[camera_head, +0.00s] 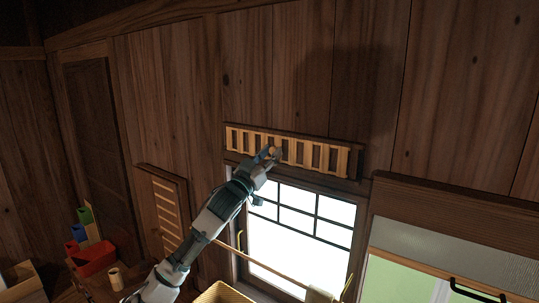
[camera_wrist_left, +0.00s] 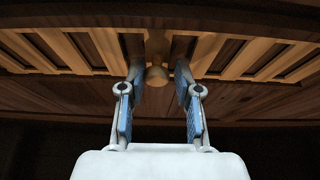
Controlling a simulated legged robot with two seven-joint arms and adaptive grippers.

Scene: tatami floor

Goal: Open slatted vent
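The slatted vent (camera_head: 312,153) is a long wooden frame with light slats and dark gaps, set in the wall above the bright window. Its slats also show in the left wrist view (camera_wrist_left: 262,57). A small round wooden knob (camera_wrist_left: 157,76) sticks out from its middle. My left gripper (camera_head: 270,154) is raised to the vent. In the left wrist view its two blue-padded fingers (camera_wrist_left: 158,82) stand apart on either side of the knob, with a visible gap on each side. My right gripper is not in view.
A second slatted panel (camera_head: 166,208) hangs on the wall at lower left. A red bin (camera_head: 95,258) and a small cup (camera_head: 115,279) sit at lower left. A woven basket (camera_head: 222,294) is below my arm. A thin wooden rod (camera_head: 262,264) crosses before the window (camera_head: 296,240).

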